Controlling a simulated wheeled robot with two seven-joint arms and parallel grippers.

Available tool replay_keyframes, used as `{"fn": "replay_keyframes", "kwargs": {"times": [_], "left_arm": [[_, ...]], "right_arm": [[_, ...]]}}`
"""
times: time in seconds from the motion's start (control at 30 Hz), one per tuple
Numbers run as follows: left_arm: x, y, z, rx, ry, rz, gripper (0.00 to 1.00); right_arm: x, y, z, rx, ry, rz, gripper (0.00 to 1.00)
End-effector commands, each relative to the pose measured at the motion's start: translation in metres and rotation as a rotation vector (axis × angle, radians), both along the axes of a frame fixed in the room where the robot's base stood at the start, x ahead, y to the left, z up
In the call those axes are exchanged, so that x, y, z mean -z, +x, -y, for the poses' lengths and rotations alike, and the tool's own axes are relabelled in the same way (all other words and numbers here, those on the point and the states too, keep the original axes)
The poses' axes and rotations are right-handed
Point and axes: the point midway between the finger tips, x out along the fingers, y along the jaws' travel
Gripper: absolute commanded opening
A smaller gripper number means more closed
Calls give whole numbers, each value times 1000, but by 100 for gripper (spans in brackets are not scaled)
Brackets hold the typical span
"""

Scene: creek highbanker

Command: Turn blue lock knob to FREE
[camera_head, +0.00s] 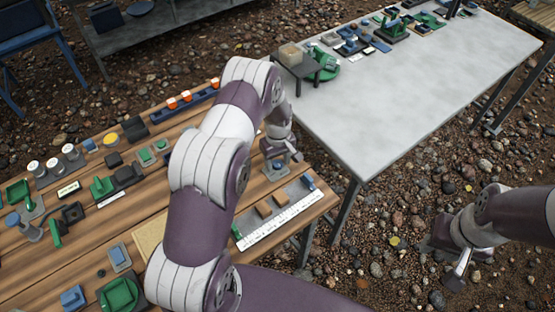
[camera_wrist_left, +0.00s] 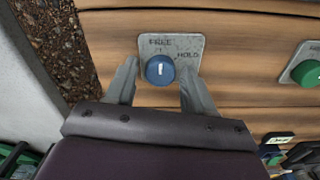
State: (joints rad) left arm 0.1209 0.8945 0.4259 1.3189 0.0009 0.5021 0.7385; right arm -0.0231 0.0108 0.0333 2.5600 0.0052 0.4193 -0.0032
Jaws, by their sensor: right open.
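The blue lock knob (camera_wrist_left: 160,70) sits on a grey plate (camera_wrist_left: 190,44) marked FREE at top and HOLD at upper right. The knob's white line stands nearly upright, toward the FREE mark. My left gripper (camera_wrist_left: 158,75) is open, with one finger on each side of the knob and a gap showing on both sides. In the head view, my left gripper (camera_head: 285,153) is over the knob (camera_head: 277,164) at the wooden table's right part, partly hiding it. My right gripper (camera_head: 457,268) is open and empty, over the gravel at lower right.
The wooden table (camera_head: 100,240) holds several knobs, switches and blocks. A grey tray (camera_head: 283,208) with brown blocks lies near the left gripper. A green knob (camera_wrist_left: 308,72) is to the right in the wrist view. A grey table (camera_head: 400,95) stands at upper right.

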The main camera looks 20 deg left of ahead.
Motion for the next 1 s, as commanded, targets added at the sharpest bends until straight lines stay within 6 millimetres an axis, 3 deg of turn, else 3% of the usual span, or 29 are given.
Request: {"fn": "replay_keyframes", "kwargs": {"times": [0.37, 0.73, 0.83, 1.0], "left_arm": [[-6, 0, 0, 1, 0, 1, 61], [-98, 1, 0, 1, 1, 5, 61], [-115, 0, 0, 1, 1, 2, 61], [-127, -1, 0, 1, 1, 1, 61]], "right_arm": [[1, 0, 0, 0, 0, 0, 43], [7, 0, 0, 0, 0, 0, 43], [7, 0, 0, 0, 0, 0, 43], [7, 0, 0, 0, 0, 0, 43]]}}
